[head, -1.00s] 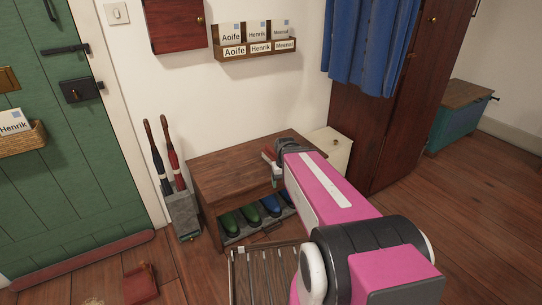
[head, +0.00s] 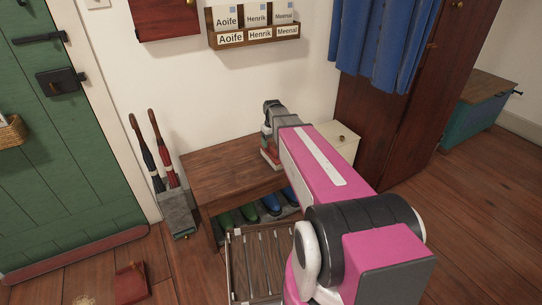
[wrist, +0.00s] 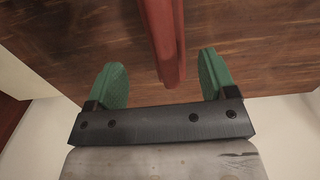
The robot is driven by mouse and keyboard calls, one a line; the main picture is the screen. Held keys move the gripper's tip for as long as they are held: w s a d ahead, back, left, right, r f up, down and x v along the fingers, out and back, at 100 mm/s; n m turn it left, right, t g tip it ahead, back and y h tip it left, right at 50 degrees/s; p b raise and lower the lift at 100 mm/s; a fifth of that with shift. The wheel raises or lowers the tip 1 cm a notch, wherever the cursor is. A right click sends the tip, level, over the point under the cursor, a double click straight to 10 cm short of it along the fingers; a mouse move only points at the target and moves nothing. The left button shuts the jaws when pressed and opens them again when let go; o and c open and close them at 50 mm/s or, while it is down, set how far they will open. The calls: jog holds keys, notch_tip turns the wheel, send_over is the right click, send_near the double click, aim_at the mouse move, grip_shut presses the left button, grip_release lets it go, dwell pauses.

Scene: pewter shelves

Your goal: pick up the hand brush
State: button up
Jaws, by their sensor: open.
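The hand brush appears to be the red, long-handled thing in the wrist view (wrist: 166,45). It lies against the brown wooden bench top, its handle end reaching down between my fingers. In the head view a small red and pale part of it (head: 271,161) shows on the bench, beside my arm. My gripper (wrist: 162,78) is open, with a green finger on each side of the red handle and a clear gap to both. In the head view the arm hides most of the gripper and brush. I cannot tell how far the fingertips are above the bench.
The wooden bench (head: 215,168) has boots (head: 250,213) underneath and a slatted rack (head: 255,270) in front. An umbrella stand (head: 178,213) is at its left, a cream cabinet (head: 343,145) at its right. A letter rack (head: 254,36) hangs above. The bench's left half is clear.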

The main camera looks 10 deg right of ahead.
aim_at(271, 146)
jog(key=shift+s+a+f, duration=0.15)
jog(key=shift+f, duration=1.35)
jog(key=shift+s+a+f, duration=0.1)
jog(key=shift+a+f, duration=0.05)
jog(key=shift+f, duration=1.3)
jog(key=c, duration=1.1)
jog(key=shift+r, duration=0.2)
jog(key=shift+r, duration=0.3)
notch_tip(271, 146, up, 4)
jog(key=shift+s+f, duration=0.1)
jog(key=shift+f, duration=0.05)
jog(key=s+a+r, duration=0.1)
jog(key=a+r, duration=0.1)
jog(key=a, duration=0.1)
jog(key=s+a+r, duration=0.2)
jog(key=a, duration=0.2)
jog(key=s+a+r, duration=0.2)
jog(key=a, duration=0.1)
jog(key=shift+a+r, duration=0.2)
